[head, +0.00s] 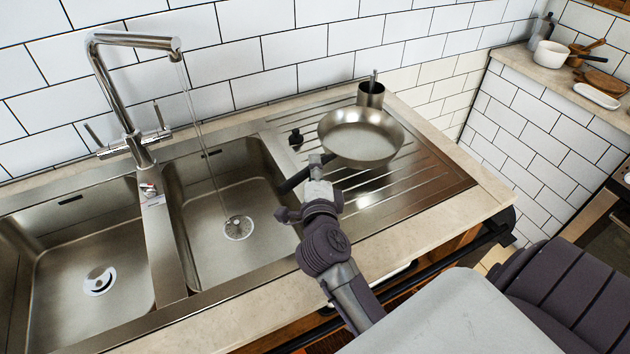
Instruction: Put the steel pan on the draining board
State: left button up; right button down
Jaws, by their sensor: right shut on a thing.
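The steel pan (361,137) is over the ribbed draining board (440,180), to the right of the sinks. It looks empty and roughly level. I cannot tell whether its base touches the board. Its dark handle (291,183) points back to the left, over the edge of the right sink bowl. My right gripper (316,170) is shut on the handle, close to the pan; its fingers partly hide the handle. My left gripper is not in view.
A steel cup (370,95) holding a utensil stands behind the pan. A small black object (296,138) is at the board's left. Water runs from the tap (135,40) into the right sink bowl (205,255). The board's right side is bare.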

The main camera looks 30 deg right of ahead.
notch_tip(320, 180, down, 4)
jog(key=shift+r+b, duration=0.15)
jog(key=shift+b, duration=0.7)
jog(key=shift+w, duration=0.1)
jog(key=shift+f, duration=0.2)
jog(key=c, duration=1.1)
grip_release()
jog(key=shift+f, duration=0.1)
